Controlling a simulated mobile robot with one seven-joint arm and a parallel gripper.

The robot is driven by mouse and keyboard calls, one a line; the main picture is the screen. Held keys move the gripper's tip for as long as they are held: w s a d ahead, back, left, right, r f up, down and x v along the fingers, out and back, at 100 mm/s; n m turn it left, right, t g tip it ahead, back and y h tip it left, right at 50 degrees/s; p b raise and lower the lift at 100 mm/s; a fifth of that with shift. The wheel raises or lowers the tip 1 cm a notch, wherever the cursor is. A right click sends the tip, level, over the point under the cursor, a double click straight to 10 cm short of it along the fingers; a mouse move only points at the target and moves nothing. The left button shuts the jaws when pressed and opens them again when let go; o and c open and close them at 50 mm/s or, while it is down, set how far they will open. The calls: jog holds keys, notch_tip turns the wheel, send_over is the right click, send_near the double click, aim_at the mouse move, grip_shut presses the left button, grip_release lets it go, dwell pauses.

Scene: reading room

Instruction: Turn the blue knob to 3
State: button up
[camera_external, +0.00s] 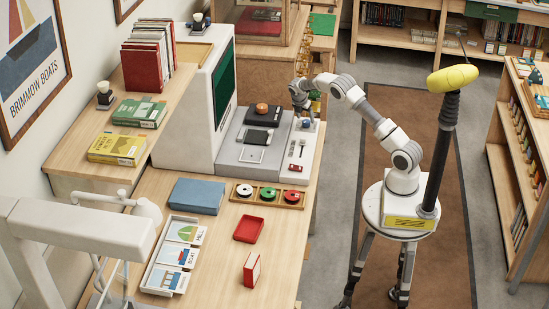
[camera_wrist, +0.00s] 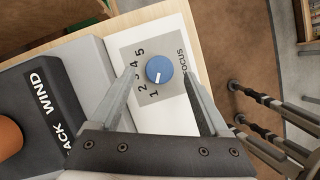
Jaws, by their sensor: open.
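The blue knob (camera_wrist: 159,69) sits on a grey plate lettered FOCUS, on a white panel, in the wrist view. Numbers 1 to 5 curve around its left side, with 1 at the bottom and 5 at the top. The knob's white mark points down, toward the 1. My gripper (camera_wrist: 161,74) is open, with one finger on each side of the knob. A gap shows between each finger and the knob. In the external view my gripper (camera_external: 303,112) is low over the right end of the machine, largely covering the knob area.
A black block marked WIND and BACK (camera_wrist: 45,105) with an orange-brown knob (camera_wrist: 8,138) stands left of my gripper. The desk edge and open floor lie to the right. The reader's tall white housing (camera_external: 188,105) stands left of the panel.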

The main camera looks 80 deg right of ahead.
jog(key=shift+x, duration=1.25)
grip_shut()
